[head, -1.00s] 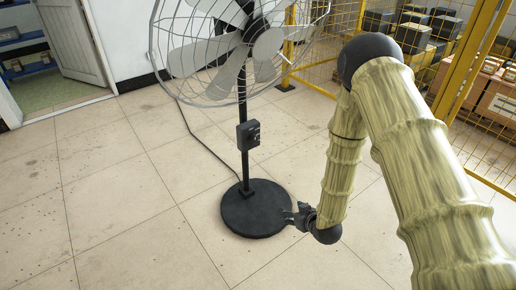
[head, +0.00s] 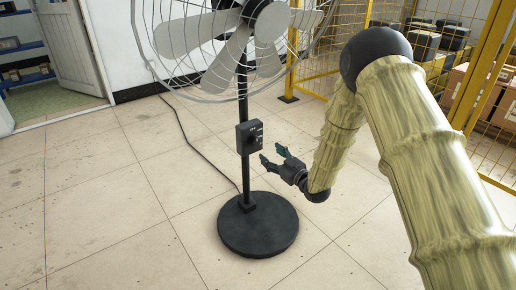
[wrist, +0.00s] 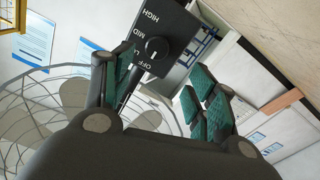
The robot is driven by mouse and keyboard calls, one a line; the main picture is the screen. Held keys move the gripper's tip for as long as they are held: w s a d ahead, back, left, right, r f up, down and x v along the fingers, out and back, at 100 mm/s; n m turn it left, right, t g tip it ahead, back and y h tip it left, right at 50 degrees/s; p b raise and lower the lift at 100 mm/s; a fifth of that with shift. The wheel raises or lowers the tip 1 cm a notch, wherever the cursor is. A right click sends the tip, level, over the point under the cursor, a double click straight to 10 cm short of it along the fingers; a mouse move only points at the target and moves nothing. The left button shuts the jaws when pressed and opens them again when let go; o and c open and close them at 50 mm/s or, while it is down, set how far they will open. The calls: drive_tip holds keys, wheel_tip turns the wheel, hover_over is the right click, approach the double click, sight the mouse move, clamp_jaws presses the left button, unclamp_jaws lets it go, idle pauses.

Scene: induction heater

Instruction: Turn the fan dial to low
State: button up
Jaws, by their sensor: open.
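The standing fan's dark control box (head: 243,137) sits on its pole. In the wrist view the round black dial (wrist: 157,47) shows on the box face, with HIGH, MID, a partly hidden label starting with L, and OFF. The picture is tilted. The dial's white mark appears to point toward OFF. My gripper (head: 272,156) is open and empty, just right of and slightly below the box in the head view. In the wrist view its green-padded fingers (wrist: 160,80) are spread, with the left one overlapping the box's edge. No contact with the dial is visible.
The caged fan head (head: 235,35) is above the box, and the round black base (head: 258,232) stands on the tiled floor. A cable (head: 190,135) trails behind the pole. A yellow mesh fence (head: 340,50) stands behind my arm. Floor around the base is clear.

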sight(257, 142)
drive_tip(key=b+x, duration=0.3)
drive_tip(key=x, duration=0.6)
drive_tip(key=shift+w+d+b, duration=0.15)
drive_tip(key=shift+w+b, duration=0.05)
drive_tip(key=shift+b, duration=0.1)
drive_tip(key=shift+w+a, duration=0.4)
drive_tip(key=shift+w, duration=0.1)
drive_tip(key=shift+c, duration=0.2)
drive_tip(key=c, duration=1)
